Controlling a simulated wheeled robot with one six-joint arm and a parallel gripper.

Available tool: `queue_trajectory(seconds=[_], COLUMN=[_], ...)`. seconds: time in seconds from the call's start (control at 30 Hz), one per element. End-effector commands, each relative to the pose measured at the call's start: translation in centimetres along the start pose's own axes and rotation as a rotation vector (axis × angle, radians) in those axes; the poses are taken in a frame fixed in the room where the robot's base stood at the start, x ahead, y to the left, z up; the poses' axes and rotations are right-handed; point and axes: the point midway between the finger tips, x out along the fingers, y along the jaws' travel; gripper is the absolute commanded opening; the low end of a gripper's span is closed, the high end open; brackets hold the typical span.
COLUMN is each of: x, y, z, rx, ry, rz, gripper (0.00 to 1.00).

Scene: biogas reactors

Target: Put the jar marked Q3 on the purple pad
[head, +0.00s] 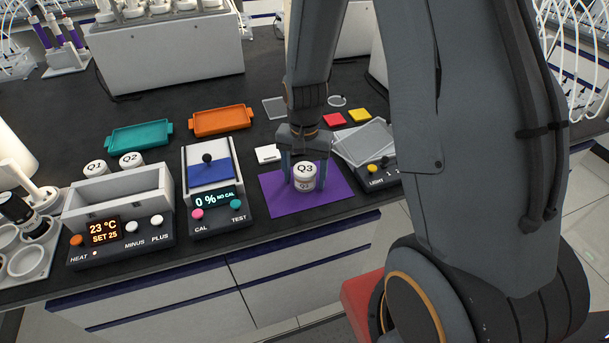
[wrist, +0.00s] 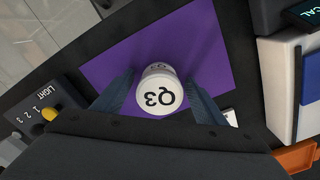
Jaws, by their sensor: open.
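The white jar marked Q3 (head: 305,176) stands upright on the purple pad (head: 280,202). In the wrist view the jar (wrist: 159,90) stands between my fingers, with the purple pad (wrist: 205,45) around it. My gripper (head: 304,177) points down over the pad, its fingers on either side of the jar. In the wrist view my gripper (wrist: 160,95) is open, with a gap visible between each finger and the jar. Part of the pad is hidden behind the jar and fingers.
Jars Q1 (head: 95,168) and Q2 (head: 131,160) stand behind the heater box (head: 117,200) at left. The calibration device (head: 215,195) is left of the pad. The light box (head: 380,176) with a clear plate is at right. Teal (head: 139,137) and orange (head: 221,121) trays lie behind.

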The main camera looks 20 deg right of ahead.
Motion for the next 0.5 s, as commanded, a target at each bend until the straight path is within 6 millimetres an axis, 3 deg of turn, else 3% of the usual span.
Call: queue_trajectory(seconds=[0.27, 0.5], x=[-1.4, -4.9], y=[-0.1, -0.1], z=[-0.1, -0.1], rx=[0.0, 0.0], ry=[0.003, 0.004], rz=[-0.002, -0.003], gripper=[0.66, 0.66])
